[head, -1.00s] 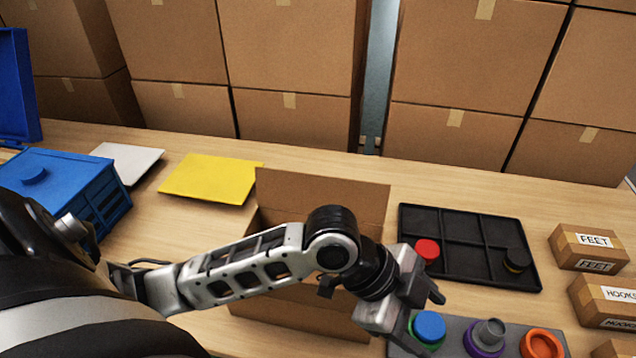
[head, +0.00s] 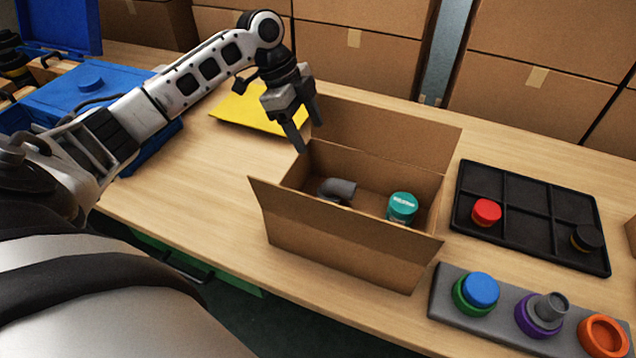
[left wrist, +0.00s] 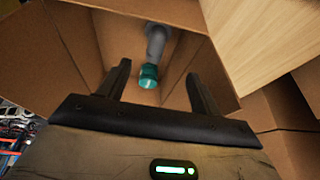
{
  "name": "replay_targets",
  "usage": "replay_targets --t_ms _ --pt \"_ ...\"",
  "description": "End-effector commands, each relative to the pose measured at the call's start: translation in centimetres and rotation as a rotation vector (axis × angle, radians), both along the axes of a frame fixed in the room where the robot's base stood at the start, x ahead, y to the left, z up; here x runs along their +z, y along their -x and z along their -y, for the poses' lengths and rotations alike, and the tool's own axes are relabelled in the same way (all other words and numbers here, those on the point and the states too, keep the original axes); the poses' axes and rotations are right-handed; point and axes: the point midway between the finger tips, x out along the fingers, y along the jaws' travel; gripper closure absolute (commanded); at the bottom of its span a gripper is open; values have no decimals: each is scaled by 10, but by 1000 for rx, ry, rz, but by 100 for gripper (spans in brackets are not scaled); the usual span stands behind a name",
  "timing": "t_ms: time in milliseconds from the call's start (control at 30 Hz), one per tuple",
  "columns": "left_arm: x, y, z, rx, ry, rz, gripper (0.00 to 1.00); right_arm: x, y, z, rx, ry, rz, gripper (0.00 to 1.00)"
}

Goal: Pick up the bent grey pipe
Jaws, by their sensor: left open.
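The bent grey pipe (head: 338,190) lies in the open cardboard box (head: 345,245), on the left part of its floor. It also shows in the left wrist view (left wrist: 156,40), beyond the fingertips. A teal-lidded jar (head: 402,208) stands in the box to the right of the pipe. It also shows in the left wrist view (left wrist: 148,76), in line between the fingers. My left gripper (head: 307,134) is open and empty, above the box's back left corner, apart from the pipe. My right gripper is not in view.
A black divided tray (head: 530,216) holds a red-lidded jar (head: 486,212) and a black one (head: 587,239). A grey holder (head: 505,318) with coloured rings stands at front right. A blue crate (head: 150,150) and a yellow sheet (head: 255,112) lie left. The box flaps stand out around its opening.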

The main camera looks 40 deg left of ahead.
Motion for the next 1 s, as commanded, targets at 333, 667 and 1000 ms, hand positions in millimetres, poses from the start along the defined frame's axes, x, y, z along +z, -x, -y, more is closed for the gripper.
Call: replay_targets --t_ms 333,667,1000 --pt "-24 3 8 -4 28 -45 36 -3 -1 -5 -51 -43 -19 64" --pt "-86 -4 33 -1 27 -42 36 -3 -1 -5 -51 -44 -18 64" --pt "-113 -9 43 -1 27 -41 36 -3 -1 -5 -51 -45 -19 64"
